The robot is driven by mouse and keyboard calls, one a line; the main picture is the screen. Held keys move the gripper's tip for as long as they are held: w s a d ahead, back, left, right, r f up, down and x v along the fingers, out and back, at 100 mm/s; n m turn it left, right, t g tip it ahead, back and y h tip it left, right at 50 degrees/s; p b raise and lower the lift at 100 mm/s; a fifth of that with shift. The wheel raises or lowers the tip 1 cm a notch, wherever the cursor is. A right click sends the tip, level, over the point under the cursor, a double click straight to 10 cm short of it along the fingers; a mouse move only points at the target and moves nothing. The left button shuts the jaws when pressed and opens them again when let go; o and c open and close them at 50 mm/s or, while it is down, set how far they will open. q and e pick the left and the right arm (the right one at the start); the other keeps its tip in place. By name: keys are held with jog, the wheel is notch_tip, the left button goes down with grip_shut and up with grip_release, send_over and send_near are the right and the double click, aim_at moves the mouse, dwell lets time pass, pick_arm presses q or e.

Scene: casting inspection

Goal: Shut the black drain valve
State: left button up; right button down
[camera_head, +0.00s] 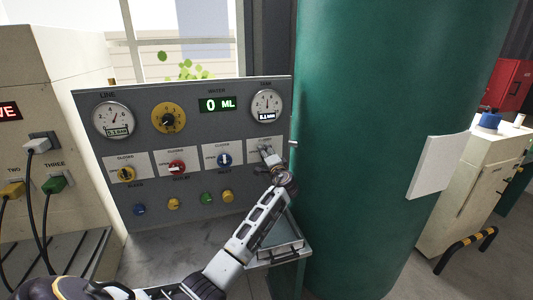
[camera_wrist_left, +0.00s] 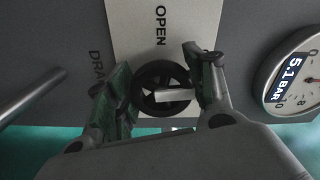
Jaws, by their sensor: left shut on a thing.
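The black drain valve (camera_wrist_left: 158,71) is a round, spoked knob on a pale plate (camera_wrist_left: 189,20) in the left wrist view. The word OPEN stands above it there. A pale bar on the knob points right in that view, a quarter turn from OPEN. My left gripper (camera_wrist_left: 163,91) has one finger on each side of the knob and is shut on it. In the head view my left gripper (camera_head: 268,157) is at the panel's right end and hides the valve. My right gripper is not in view.
The grey panel (camera_head: 190,92) also carries yellow (camera_head: 126,174), red (camera_head: 177,168) and blue (camera_head: 224,160) valves. The pressure gauge (camera_head: 266,104) is above the gripper. A large green tank (camera_head: 390,120) stands close on the right. A small shelf (camera_head: 285,250) is below.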

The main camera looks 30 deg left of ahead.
pick_arm(q)
jog(key=shift+m, duration=0.5)
jog(key=o, duration=1.1)
jog(key=shift+c, duration=0.2)
jog(key=v, duration=1.2)
jog(key=shift+f, duration=0.1)
